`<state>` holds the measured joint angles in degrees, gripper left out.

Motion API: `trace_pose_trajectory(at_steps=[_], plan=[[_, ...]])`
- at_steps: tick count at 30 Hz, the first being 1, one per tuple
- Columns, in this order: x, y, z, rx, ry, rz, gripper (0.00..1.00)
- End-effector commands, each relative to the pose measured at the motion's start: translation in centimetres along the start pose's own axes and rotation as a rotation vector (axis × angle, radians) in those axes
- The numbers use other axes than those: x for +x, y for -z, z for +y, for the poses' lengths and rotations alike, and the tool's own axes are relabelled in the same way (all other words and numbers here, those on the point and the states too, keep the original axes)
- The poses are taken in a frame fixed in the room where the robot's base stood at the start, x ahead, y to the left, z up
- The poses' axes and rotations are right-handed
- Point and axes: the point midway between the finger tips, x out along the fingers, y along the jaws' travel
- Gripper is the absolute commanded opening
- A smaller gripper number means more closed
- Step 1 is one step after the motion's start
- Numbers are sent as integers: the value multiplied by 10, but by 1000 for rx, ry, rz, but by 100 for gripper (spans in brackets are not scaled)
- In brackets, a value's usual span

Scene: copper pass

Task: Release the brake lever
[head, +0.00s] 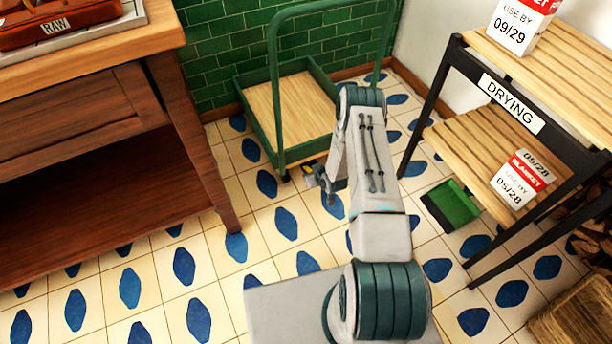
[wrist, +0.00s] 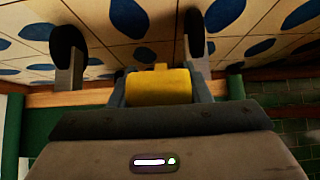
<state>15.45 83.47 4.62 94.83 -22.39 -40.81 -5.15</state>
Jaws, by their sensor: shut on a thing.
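The brake lever (wrist: 160,87) is a short yellow piece at the low edge of the green cart, in the middle of the wrist view. My gripper (wrist: 162,80) is shut on it, with a grey finger on each side. The green cart (head: 276,110) has a wooden deck and a tall push handle. My arm hides part of its right side. The lever's exact tilt cannot be told.
Dark caster wheels (wrist: 67,40) show in the wrist view, which sees the floor at its top. A wooden table (head: 180,120) stands left. A drying rack (head: 440,90) and a green dustpan (head: 452,207) are right. Tiled floor (head: 270,270) is clear between.

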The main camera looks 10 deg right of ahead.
Motion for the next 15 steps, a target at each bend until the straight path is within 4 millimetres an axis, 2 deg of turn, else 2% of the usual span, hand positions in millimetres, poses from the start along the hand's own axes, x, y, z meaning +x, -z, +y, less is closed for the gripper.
trace_pose_trajectory(at_steps=[11, 12, 14, 15], plan=[[0, 1, 2, 2, -2, -2, 2], [0, 1, 2, 2, -2, -2, 49], [0, 1, 2, 2, -2, -2, 65], [0, 1, 1, 1, -2, -2, 65]])
